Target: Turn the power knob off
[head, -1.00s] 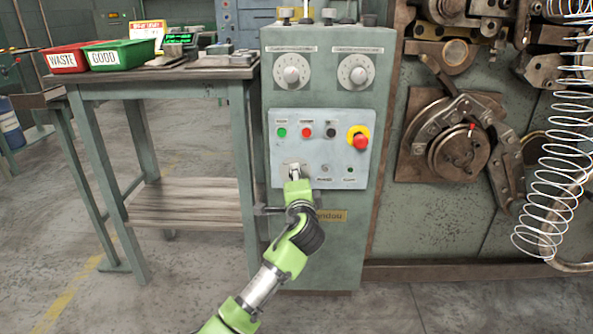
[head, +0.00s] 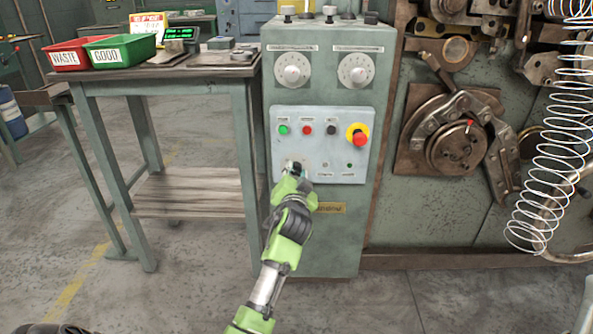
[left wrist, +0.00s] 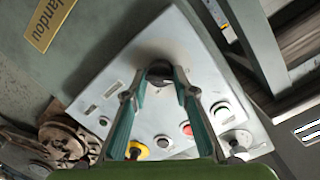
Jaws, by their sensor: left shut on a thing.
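The power knob (left wrist: 160,70) is a dark round knob at the lower left of the light grey control panel (head: 330,117). My left gripper (head: 294,170) reaches up to this corner of the panel from below and mostly covers the knob in the head view. In the left wrist view my left gripper (left wrist: 162,80) has its two teal fingers on either side of the knob, shut on it. The knob's markings and exact angle cannot be read. My right gripper is not in view.
The panel also carries a green button (head: 283,129), a red button (head: 306,130) and a red emergency stop (head: 360,138) on yellow. Two white dials (head: 292,70) sit above. A side table (head: 165,77) with red and green bins stands left. The spring coiler (head: 450,140) is at right.

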